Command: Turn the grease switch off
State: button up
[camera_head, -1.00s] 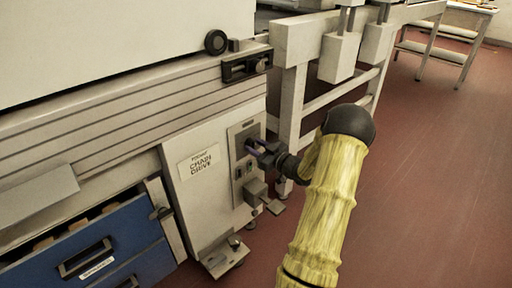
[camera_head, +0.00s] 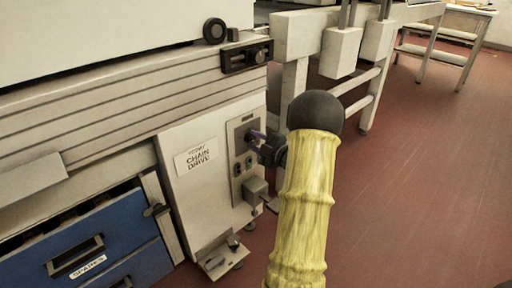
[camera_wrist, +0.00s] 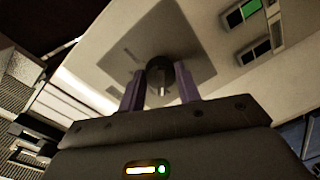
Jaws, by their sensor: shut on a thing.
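The grease switch appears as a dark round knob (camera_wrist: 160,72) on a grey plate (camera_wrist: 190,50) in the wrist view. My gripper (camera_wrist: 160,92) has its two purple fingers on either side of the knob and is shut on it. A pale mark shows on the knob's face. In the head view my gripper (camera_head: 255,136) reaches the upper part of the control panel (camera_head: 238,125) on the chain drive housing. There the knob is hidden behind my fingers and wrist.
A blue drawer unit (camera_head: 75,250) labelled spares stands at the lower left.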

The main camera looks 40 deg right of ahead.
jog(key=shift+s+f+n+b, duration=0.1)
jog(key=shift+f+n+b, duration=0.1)
jog(key=shift+n+b, duration=1)
jog(key=shift+r, duration=0.1)
jog(key=o, duration=1)
jog(key=shift+n, duration=0.3)
jog(key=shift+r, duration=0.1)
jog(key=shift+s, duration=0.1)
jog(key=s+p, duration=0.2)
jog(key=s, duration=0.3)
jog(key=s+d+p, duration=0.1)
jog(key=s+p, duration=0.1)
jog(key=s, duration=0.4)
jog(key=s+r+p, duration=0.1)
jog(key=s+p, duration=0.1)
jog(key=s, duration=0.4)
jog(key=shift+d, duration=0.2)
